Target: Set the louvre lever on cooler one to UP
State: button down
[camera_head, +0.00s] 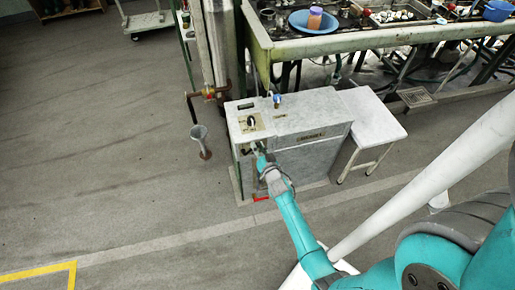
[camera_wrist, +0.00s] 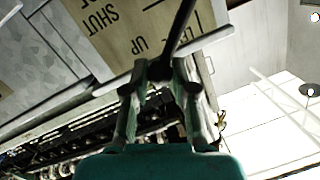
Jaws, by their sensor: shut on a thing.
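Cooler one, as I take it, is the pale grey cabinet (camera_head: 312,118) in the middle of the head view. In the wrist view the plate (camera_wrist: 110,45) shows upside down, with SHUT and UP readable and a third word partly hidden. The louvre lever (camera_wrist: 182,28) is a dark rod crossing the plate to the right of UP. My gripper (camera_wrist: 160,70) is shut on the lever's near end. In the head view my gripper (camera_head: 257,149) is at the cabinet's front left, below the plate; its fingertips are too small to judge there.
A white stool (camera_head: 372,113) stands right of the cabinet. The floor (camera_head: 90,150) at left is clear.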

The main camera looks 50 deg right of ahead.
dwell(0.4)
jog(key=c, duration=0.9)
grip_release()
jog(key=v, duration=1.2)
